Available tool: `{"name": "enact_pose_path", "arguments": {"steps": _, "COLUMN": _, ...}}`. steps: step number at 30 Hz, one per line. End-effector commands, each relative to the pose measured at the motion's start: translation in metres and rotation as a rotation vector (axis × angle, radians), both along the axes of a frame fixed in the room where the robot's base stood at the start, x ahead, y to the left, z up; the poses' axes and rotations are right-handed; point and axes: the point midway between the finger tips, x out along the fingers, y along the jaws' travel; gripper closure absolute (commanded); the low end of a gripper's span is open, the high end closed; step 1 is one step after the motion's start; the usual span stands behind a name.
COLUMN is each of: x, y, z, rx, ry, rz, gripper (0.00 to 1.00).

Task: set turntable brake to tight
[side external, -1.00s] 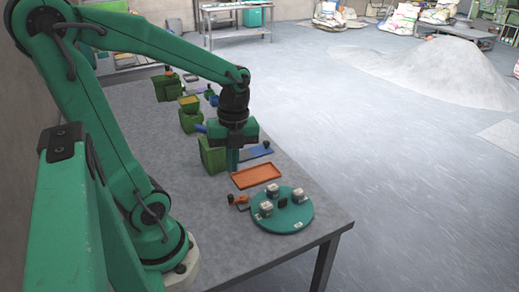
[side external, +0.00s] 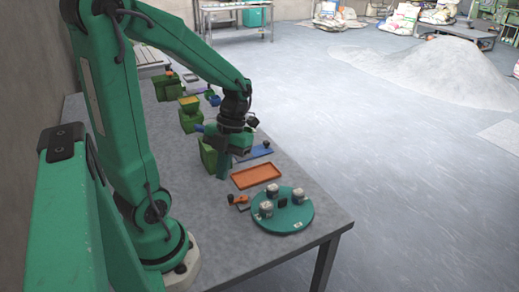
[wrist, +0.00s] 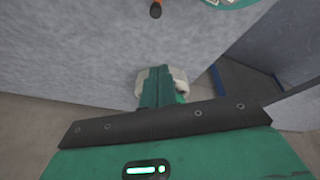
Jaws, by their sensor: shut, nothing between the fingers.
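The turntable (side external: 282,214) is a round teal disc near the front corner of the table, bearing several small pale and dark blocks. Its brake is an orange lever (side external: 238,199) with a black knob (side external: 231,199), beside the disc's left edge. In the wrist view the black knob (wrist: 155,11) shows at the top, and a sliver of the turntable (wrist: 232,2) is at the top edge. My gripper (side external: 222,176) is shut and empty, tilted, above and behind the brake lever, apart from it. Markings for the brake's setting are too small to read.
An orange tray (side external: 256,176) lies just behind the turntable. A green box (side external: 208,154) stands beside my gripper, and a blue strip (side external: 254,153) with a black knob lies behind the tray. The table (side external: 200,235) is bare left and in front of the turntable.

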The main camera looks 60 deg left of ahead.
Motion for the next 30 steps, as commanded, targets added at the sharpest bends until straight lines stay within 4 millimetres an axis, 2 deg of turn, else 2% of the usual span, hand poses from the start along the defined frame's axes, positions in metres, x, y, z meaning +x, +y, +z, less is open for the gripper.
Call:
{"name": "enact_pose_path", "arguments": {"steps": 8, "x": -0.004, "y": -0.003, "z": -0.014, "rx": 0.000, "ry": 0.004, "rz": 0.000, "gripper": 1.00}}
{"name": "enact_pose_path", "arguments": {"steps": 24, "x": -0.023, "y": -0.017, "z": -0.078, "rx": 0.007, "ry": 0.007, "rz": -0.002, "gripper": 1.00}}
{"name": "enact_pose_path", "arguments": {"steps": 30, "x": -0.025, "y": -0.018, "z": -0.095, "rx": 0.011, "ry": 0.003, "rz": 0.000, "gripper": 1.00}}
